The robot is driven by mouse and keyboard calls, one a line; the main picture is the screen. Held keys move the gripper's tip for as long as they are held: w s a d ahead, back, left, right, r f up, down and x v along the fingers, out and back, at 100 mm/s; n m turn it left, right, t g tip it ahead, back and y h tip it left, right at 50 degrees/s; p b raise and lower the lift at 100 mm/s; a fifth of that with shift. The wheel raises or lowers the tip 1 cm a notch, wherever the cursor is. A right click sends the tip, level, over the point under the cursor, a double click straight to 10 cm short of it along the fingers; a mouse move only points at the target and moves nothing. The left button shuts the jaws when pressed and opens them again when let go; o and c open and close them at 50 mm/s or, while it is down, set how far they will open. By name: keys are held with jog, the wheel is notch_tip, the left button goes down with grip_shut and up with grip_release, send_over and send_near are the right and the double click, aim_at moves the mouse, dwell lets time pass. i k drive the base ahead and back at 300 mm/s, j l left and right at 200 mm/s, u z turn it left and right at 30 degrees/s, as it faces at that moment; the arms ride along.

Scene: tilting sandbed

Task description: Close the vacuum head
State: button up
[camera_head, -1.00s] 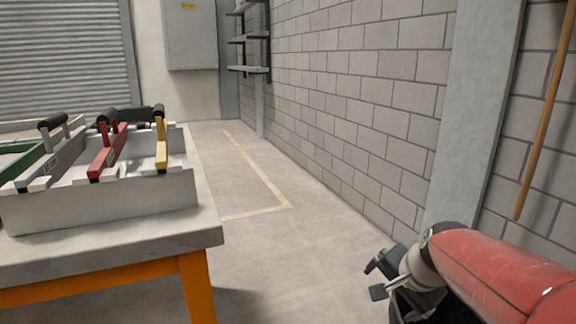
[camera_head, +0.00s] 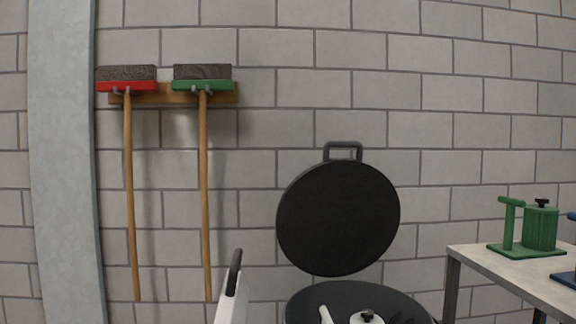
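The vacuum head is a round black lid (camera_head: 338,219) with a grey loop handle (camera_head: 343,152) at its top edge. It stands open, tilted up nearly vertical in front of the block wall. Below it is the dark round top (camera_head: 322,295) of the vacuum body, cut off by the bottom edge of the picture. White parts and a small black knob (camera_head: 367,315) show on or in front of this top; I cannot tell which.
Two long-handled brooms (camera_head: 204,190) hang on the wall. A table (camera_head: 500,262) at the right holds a green stand with a cylinder (camera_head: 540,228). A grey pillar (camera_head: 62,160) stands at the left.

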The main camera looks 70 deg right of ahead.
aim_at(337, 218)
jog(key=k+j+z, duration=0.1)
jog(key=z, duration=2.6)
jog(key=j+z, duration=0.1)
jog(key=i+j, duration=0.05)
jog(key=j, duration=0.05)
